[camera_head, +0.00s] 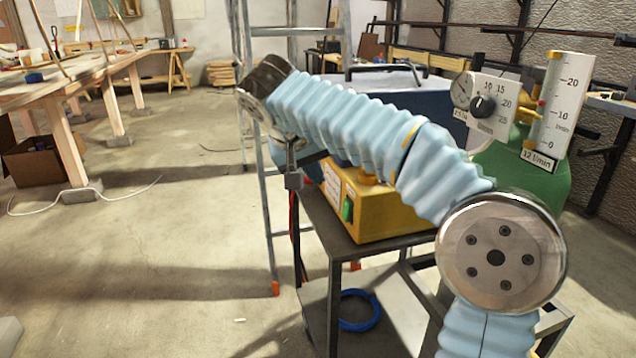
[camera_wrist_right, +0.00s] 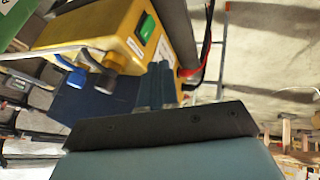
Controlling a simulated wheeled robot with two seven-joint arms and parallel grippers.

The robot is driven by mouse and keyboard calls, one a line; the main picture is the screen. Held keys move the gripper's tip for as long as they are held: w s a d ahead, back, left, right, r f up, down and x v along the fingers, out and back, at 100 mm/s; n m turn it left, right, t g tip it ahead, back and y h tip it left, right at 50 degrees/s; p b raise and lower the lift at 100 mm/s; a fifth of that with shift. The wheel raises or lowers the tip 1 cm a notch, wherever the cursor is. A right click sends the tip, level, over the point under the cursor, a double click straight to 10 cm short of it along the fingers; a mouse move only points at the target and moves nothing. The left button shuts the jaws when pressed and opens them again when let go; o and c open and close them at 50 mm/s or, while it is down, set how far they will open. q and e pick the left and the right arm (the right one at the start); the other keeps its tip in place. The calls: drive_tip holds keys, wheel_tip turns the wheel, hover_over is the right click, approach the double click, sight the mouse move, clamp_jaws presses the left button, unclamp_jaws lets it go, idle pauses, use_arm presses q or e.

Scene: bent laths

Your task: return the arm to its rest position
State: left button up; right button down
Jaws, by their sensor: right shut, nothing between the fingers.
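My right arm, in a pale blue ribbed sleeve, crosses the head view from the lower right up to the left. Whether the gripper touches the cart I cannot tell. My left gripper is not in view.
The yellow box (camera_head: 385,210) stands on the cart and also shows in the right wrist view (camera_wrist_right: 115,32). A green cylinder (camera_head: 540,180) with a gauge and flow meter (camera_head: 563,105) is at right. A ladder (camera_head: 262,200) stands behind the gripper. Open floor lies left, before a wooden workbench (camera_head: 80,75).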

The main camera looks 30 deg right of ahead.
drive_tip(key=shift+v, duration=0.8)
drive_tip(key=shift+d, duration=0.1)
